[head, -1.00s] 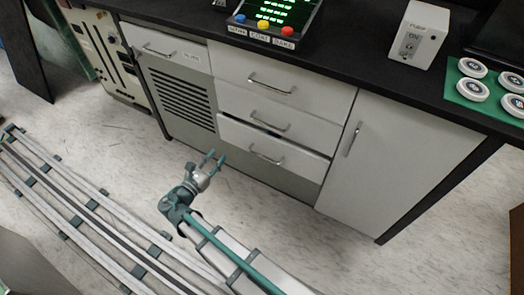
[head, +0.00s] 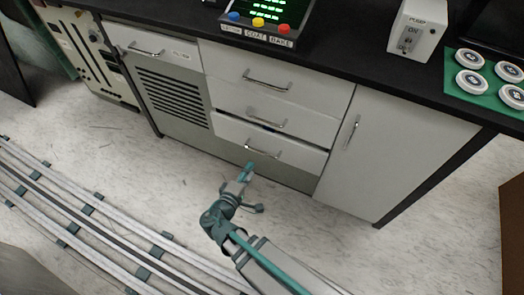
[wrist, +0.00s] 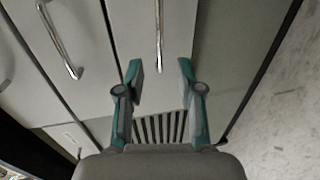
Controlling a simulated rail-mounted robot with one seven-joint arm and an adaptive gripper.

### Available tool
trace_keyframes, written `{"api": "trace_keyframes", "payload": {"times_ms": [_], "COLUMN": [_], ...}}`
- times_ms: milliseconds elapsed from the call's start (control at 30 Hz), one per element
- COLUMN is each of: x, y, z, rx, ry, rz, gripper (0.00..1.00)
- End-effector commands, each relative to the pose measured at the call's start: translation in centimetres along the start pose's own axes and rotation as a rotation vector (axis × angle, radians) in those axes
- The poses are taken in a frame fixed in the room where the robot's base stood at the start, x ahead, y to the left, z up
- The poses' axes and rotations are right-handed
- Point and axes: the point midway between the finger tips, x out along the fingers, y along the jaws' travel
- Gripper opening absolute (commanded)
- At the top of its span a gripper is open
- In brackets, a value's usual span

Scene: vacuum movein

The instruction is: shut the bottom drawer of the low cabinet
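The low cabinet's bottom drawer (head: 290,157) is a pale front that stands out a little, with a dark gap along its top edge. Its silver bar handle (head: 262,149) shows in the head view. My gripper (head: 253,188) is in front of and below this handle, with its fingers one above the other. In the wrist view, my gripper (wrist: 161,68) is open and empty with teal fingers. The bottom drawer's handle (wrist: 158,35) lies ahead, in line with the gap between the fingers. I cannot tell whether a fingertip touches the drawer front.
The middle drawer (head: 305,119) and top drawer (head: 320,93) sit above. A cabinet door (head: 390,150) is on the right, a vent grille (head: 173,97) on the left. The black worktop (head: 350,65) overhangs above. My floor rail runs at lower left; the floor before the cabinet is clear.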

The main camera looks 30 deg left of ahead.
Motion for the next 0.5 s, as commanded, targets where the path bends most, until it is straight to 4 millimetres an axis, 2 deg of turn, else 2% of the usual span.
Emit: {"api": "trace_keyframes", "payload": {"times_ms": [167, 500], "x": [1.2, 6.7], "y": [-0.1, -0.1], "z": [-0.1, -0.1], "rx": [0.015, 0.013], "ry": [-0.001, -0.003], "rz": [0.001, 0.001], "gripper": [0.37, 0.37]}}
